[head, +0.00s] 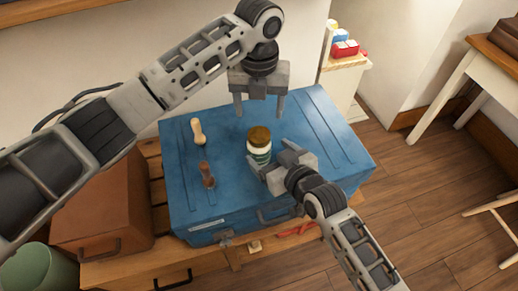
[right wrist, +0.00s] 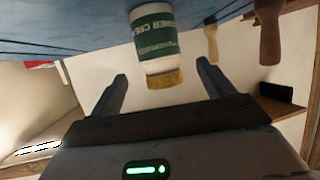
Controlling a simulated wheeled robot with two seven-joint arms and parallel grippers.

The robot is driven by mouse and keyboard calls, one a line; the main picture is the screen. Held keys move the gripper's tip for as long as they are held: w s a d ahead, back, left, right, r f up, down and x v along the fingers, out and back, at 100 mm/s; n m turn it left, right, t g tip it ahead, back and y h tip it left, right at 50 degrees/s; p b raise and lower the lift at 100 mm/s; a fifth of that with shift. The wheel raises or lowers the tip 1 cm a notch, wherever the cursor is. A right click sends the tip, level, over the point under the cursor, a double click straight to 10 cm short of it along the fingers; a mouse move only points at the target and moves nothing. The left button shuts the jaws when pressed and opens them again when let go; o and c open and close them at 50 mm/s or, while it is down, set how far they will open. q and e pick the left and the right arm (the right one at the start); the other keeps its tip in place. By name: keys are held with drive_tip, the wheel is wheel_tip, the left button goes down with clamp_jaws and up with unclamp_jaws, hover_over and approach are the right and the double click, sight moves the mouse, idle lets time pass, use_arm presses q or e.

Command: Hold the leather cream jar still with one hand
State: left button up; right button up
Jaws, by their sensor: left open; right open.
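The leather cream jar (head: 259,146) stands upright on the blue trunk (head: 225,132), with a brownish-gold lid and a green label. In the right wrist view the jar (right wrist: 156,45) appears upside down, ahead of and between the finger lines. My right gripper (head: 269,162) is open beside the jar, on its front right side; its fingers (right wrist: 162,82) show in the right wrist view with a gap between them. Contact with the jar is not visible. My left gripper (head: 260,108) is open, pointing down above and behind the jar, and empty.
A pale wooden-handled tool (head: 198,132) and a dark-handled one (head: 206,174) stand on the trunk left of the jar. A brown case (head: 103,215) and a green bin (head: 38,268) are at the left. A shelf with red and white items (head: 345,48) stands behind right. The trunk's right side is clear.

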sight(259, 134)
drive_tip(key=x, duration=0.6)
drive_tip(key=shift+w, duration=0.1)
drive_tip(key=c, duration=1.5)
use_arm(q)
drive_tip(key=shift+r, duration=0.1)
drive_tip(key=shift+c, duration=1)
use_arm(e)
clamp_jaws()
use_arm(q)
drive_tip(key=shift+f, duration=4.05)
